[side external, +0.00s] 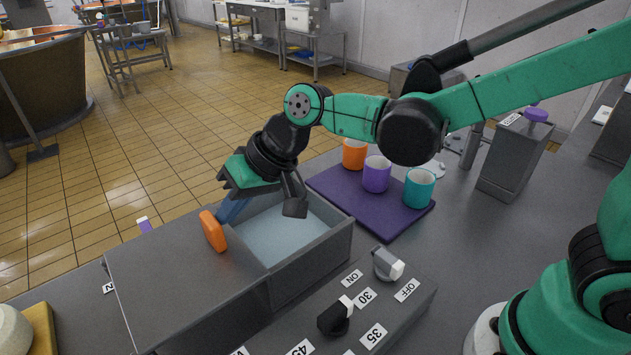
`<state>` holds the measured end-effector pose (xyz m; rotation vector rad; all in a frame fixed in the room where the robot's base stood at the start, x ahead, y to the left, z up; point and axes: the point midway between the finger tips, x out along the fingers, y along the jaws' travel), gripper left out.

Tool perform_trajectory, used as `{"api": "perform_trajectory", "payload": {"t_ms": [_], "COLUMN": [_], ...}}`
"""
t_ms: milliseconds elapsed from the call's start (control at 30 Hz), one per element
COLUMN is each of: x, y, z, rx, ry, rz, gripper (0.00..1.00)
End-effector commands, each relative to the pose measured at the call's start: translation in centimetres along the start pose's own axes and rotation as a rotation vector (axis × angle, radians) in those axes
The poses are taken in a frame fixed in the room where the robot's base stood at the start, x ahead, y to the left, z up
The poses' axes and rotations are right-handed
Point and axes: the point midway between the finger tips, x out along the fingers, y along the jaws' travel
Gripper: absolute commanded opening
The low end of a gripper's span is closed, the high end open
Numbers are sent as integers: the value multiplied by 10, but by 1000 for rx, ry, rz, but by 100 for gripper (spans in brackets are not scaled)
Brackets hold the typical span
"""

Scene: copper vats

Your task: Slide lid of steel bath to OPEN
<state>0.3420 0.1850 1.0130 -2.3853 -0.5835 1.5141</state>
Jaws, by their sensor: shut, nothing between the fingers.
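The steel bath (311,265) is a grey box on the worktop. Its grey lid (172,265) covers the left part, and the right part is uncovered, showing a pale blue inside. An orange handle (213,231) stands on the lid near its right edge. My gripper (230,210) is shut and points down just right of the orange handle, over the uncovered part near the lid's edge. I cannot tell whether the fingers touch the handle. No OPEN label is readable.
A purple tray (398,222) behind the bath holds an orange cup (355,154), a purple cup (377,174) and a teal cup (420,188). A control panel with knobs (336,316) lies in front. A grey box with a purple knob (515,150) stands right.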

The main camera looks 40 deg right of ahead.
Motion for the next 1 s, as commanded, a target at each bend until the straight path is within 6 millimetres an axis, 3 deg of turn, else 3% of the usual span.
{"api": "perform_trajectory", "payload": {"t_ms": [167, 333, 700, 1000], "x": [-3, -19, -89, -118], "y": [4, 37, 36, 39], "z": [-1, -1, 0, 2], "rx": [0, 8, 2, 1], "ry": [4, 6, 2, 4], "rz": [-13, -1, 0, 9], "gripper": [0, 0, 0, 0]}}
